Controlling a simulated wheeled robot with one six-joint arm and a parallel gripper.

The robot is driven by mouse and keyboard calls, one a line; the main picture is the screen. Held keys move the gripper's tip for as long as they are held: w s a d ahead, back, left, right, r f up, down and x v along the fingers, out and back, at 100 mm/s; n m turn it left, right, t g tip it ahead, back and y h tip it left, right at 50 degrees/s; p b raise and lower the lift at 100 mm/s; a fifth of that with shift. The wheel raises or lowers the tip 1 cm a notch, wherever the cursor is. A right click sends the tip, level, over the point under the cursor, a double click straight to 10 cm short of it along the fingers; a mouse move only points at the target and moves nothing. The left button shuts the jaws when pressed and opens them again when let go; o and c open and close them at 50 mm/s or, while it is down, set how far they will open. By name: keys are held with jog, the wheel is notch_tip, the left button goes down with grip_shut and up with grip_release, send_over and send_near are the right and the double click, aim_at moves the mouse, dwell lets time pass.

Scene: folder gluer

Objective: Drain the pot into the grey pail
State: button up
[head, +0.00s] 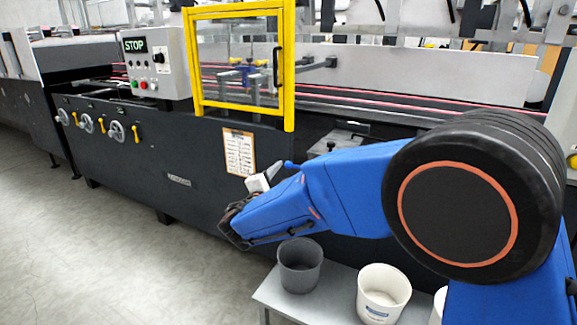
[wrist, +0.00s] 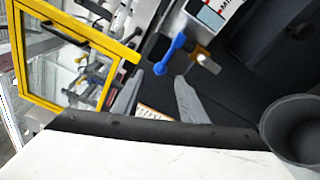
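The grey pail (head: 300,268) stands upright on a low grey bench in front of the machine; its open rim also shows at the right edge of the wrist view (wrist: 297,125). A blue lever (wrist: 172,56) on a brass-coloured fitting (wrist: 202,55) sits near the top middle of the wrist view, beside a dark surface with a white label. I cannot clearly make out the pot itself. My gripper (head: 234,222) is at the end of the blue arm, left of and above the grey pail.
A white pail (head: 383,293) stands right of the grey pail on the bench (head: 272,296), with another white container (head: 438,306) partly hidden by my arm. A yellow-framed guard (head: 289,70) and a STOP control box (head: 157,64) rise behind. The floor at left is clear.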

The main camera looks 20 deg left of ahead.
aim_at(287, 166)
jog(key=w, duration=0.8)
jog(key=shift+w+a, duration=0.1)
jog(key=shift+a, duration=0.2)
grip_shut()
